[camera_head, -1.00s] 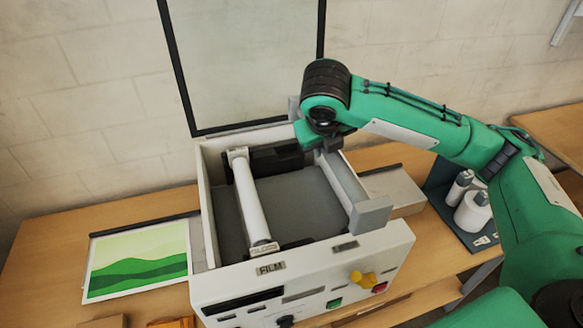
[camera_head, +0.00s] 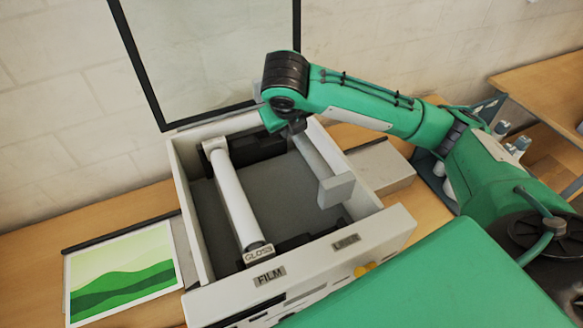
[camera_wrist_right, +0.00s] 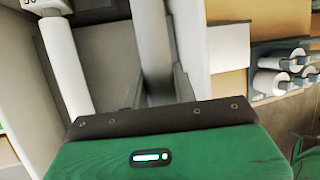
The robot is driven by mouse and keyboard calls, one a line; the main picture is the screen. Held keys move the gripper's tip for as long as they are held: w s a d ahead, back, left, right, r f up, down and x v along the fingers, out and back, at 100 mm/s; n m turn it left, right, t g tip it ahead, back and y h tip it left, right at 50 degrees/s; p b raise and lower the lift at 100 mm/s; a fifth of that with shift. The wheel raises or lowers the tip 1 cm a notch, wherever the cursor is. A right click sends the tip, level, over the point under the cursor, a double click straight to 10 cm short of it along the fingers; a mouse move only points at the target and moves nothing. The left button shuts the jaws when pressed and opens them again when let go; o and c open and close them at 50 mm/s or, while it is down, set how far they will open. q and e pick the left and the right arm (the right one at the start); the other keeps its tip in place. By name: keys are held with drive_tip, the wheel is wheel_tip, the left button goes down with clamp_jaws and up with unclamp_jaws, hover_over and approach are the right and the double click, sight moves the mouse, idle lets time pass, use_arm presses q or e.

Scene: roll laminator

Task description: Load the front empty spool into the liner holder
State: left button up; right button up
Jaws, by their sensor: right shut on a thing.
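My right gripper (camera_head: 294,126) is over the back right of the open laminator (camera_head: 187,215). It is shut on a pale grey empty spool (camera_head: 318,160) with a square end plate (camera_head: 337,190). The spool lies lengthwise along the right inner side, behind the LINER label (camera_head: 346,241). Its near end looks raised above the bay; whether it touches the liner holder cannot be told. The holder's seats are hidden. In the right wrist view a pale bar, seemingly the spool (camera_wrist_right: 150,45), runs away from the gripper. My left gripper is out of view.
A white GLOSS film roll (camera_head: 232,195) occupies the left side of the bay. The lid (camera_head: 210,60) stands open behind. A printed green landscape (camera_head: 122,272) lies left of the machine. White rolls (camera_wrist_right: 270,82) stand on a dark tray at right.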

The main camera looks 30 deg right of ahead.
wheel_tip(320, 180, down, 14)
drive_tip(key=p, duration=0.4)
drive_tip(key=shift+f, duration=0.2)
drive_tip(key=shift+f, duration=0.35)
drive_tip(key=o, duration=1.1)
drive_tip(key=shift+c, duration=0.2)
drive_tip(key=shift+r, duration=0.1)
